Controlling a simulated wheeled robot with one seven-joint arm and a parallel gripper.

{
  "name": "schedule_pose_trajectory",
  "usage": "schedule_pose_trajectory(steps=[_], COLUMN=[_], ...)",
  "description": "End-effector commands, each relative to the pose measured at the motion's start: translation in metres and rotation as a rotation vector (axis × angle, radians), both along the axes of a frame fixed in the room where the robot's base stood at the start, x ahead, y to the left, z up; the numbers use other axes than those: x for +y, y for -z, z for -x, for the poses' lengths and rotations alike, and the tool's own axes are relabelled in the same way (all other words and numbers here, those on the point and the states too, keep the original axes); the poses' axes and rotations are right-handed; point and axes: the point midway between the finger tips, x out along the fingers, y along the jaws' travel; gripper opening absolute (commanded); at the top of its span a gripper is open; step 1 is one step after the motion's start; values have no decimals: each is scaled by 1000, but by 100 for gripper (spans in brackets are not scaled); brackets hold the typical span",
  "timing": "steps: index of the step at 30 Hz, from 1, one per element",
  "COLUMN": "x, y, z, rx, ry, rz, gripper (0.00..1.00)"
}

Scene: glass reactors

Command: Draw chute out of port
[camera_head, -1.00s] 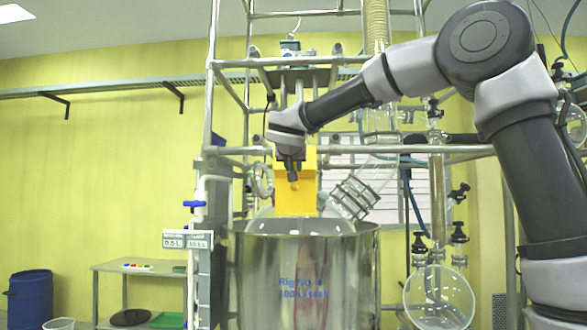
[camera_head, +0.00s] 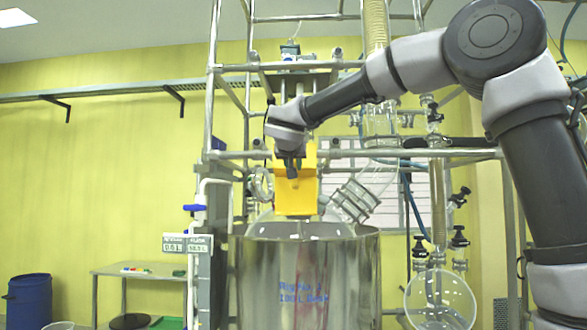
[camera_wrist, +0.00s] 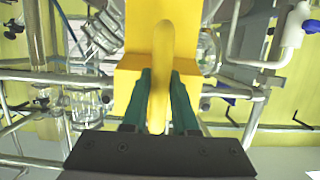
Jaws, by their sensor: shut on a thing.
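The yellow chute (camera_head: 296,193) stands above the glass vessel, whose dome (camera_head: 345,228) shows over the rim of the steel pot. My gripper (camera_head: 291,175) is at the chute's upper part and shut on it. In the wrist view the green fingers of my gripper (camera_wrist: 170,100) close on the chute's raised yellow handle (camera_wrist: 163,60). The chute body (camera_wrist: 128,75) spreads behind the handle.
The steel pot (camera_head: 305,275) stands below. Metal frame bars (camera_head: 235,155) surround the chute. An angled glass neck (camera_head: 355,198) is close on its right, and a round flask (camera_head: 440,300) hangs further right. A side table (camera_head: 135,270) stands at left.

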Motion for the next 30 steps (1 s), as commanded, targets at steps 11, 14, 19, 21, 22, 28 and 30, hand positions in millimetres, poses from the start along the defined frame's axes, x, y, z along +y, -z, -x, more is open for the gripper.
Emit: schedule_pose_trajectory(steps=[11,14,19,21,22,28,30], x=[1,1,1,1,1,1,1], y=[-8,-11,-14,-15,-16,-19,-21], z=[9,11,15,17,18,22,23], rx=[-2,-2,-3,-3,-3,-3,-3], ry=[1,0,0,1,1,2,2], rz=[-2,-1,-1,-1,-1,-2,-2], gripper=[0,0,0,0,0,0,0])
